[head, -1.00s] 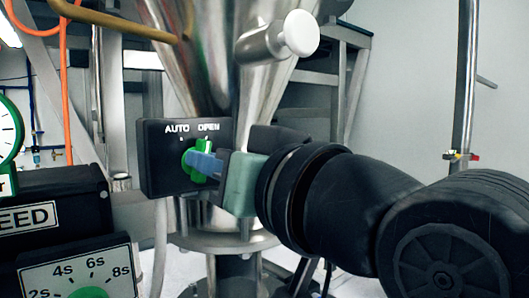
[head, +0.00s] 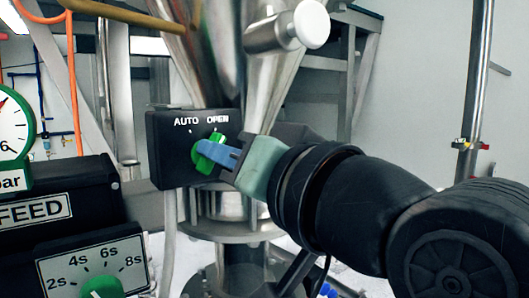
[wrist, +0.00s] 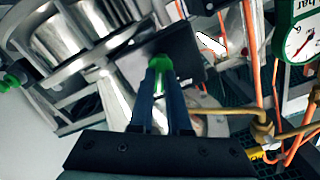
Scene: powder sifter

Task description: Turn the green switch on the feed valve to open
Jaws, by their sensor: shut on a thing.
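The green switch (head: 209,153) is a knob on a black box, the feed valve panel (head: 168,158), with white AUTO and OPEN labels above it. The upper end of the switch leans up and right, toward OPEN. My gripper (head: 207,156) comes in from the right, its blue fingers shut on the switch and hiding part of it. In the wrist view the switch (wrist: 160,64) shows green between the tips of my gripper (wrist: 158,72).
A steel hopper (head: 205,70) and a white-capped cylinder (head: 290,28) rise behind and above the panel. A black FEED box (head: 70,185), a timer dial (head: 95,272) and a round gauge (head: 12,122) stand to the left. A steel pole (head: 473,100) is at right.

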